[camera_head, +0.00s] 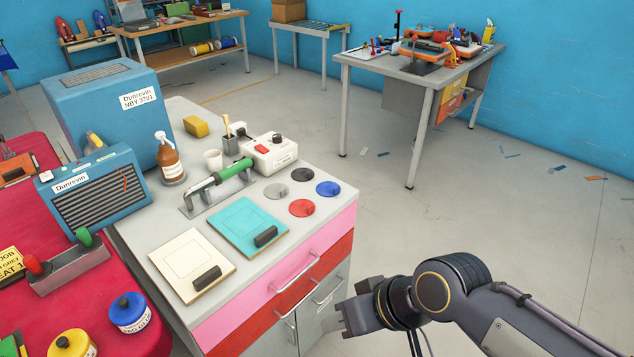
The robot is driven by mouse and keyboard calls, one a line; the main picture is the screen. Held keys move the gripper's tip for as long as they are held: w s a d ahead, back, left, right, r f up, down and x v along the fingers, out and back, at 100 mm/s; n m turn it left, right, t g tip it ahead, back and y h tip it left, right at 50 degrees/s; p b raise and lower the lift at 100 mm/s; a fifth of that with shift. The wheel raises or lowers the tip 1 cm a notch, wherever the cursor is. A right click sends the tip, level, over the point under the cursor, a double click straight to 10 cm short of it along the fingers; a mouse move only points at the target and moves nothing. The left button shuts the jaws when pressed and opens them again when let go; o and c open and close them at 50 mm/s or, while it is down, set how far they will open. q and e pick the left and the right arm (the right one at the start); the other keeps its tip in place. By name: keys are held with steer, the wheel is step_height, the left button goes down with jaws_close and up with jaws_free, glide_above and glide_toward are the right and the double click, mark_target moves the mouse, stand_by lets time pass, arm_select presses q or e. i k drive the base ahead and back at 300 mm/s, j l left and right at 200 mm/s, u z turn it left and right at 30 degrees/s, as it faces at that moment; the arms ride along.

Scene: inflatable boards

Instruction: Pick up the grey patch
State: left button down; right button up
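Several small round patches lie flat on the grey cabinet top (318,228). The grey patch (276,191) is at the left of the group, with a small raised tab. Next to it are a darker grey patch (301,175), a blue patch (328,189) and a red patch (302,208). My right gripper (346,313) is in front of the drawers at the cabinet's right side, lower in the picture and apart from the patches. Its fingers are small and seen at an angle, so their opening is unclear. My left gripper is not in view.
A teal board (240,222) and a cream board (190,257) lie nearer. Floor right of the cabinet is mostly clear.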

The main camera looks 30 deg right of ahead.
mark_target(275, 192)
steer(key=u, duration=1.4)
steer(key=z, duration=2.15)
steer(key=i+u, duration=0.2)
steer(key=u, duration=0.2)
steer(key=i+u, duration=0.2)
steer(key=u, duration=0.2)
steer(key=i+u, duration=0.15)
steer(key=u, duration=0.25)
